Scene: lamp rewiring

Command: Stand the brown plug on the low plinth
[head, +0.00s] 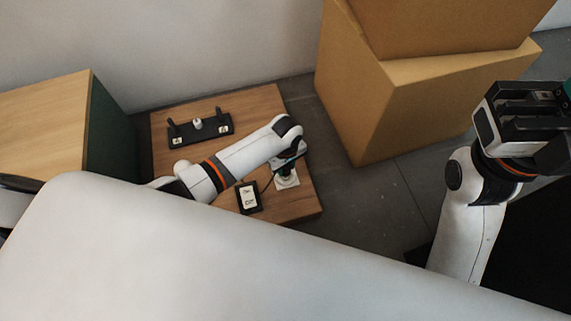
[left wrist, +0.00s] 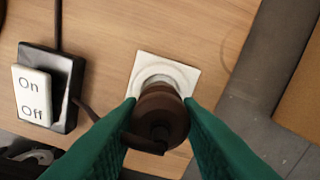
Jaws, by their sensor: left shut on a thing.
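The brown plug (left wrist: 163,112) is between the green fingertips of my left gripper (left wrist: 160,104), which is shut on it. It is seen from above, with a dark cord at its lower left. The low plinth, a white square plate with a round raised middle (left wrist: 144,62), is directly under or just beyond the plug. The plug covers part of it, so I cannot tell whether they touch. In the head view the plinth (head: 288,183) shows below my left gripper (head: 290,169). My right gripper (head: 525,112) is raised at the right, its fingers unclear.
A black switch box marked On and Off (left wrist: 50,88) lies left of the plinth on the wooden board (head: 270,105). A black holder with posts (head: 200,128) stands at the back. Cardboard boxes (head: 375,100) stand to the right, a wooden-topped block (head: 50,115) to the left.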

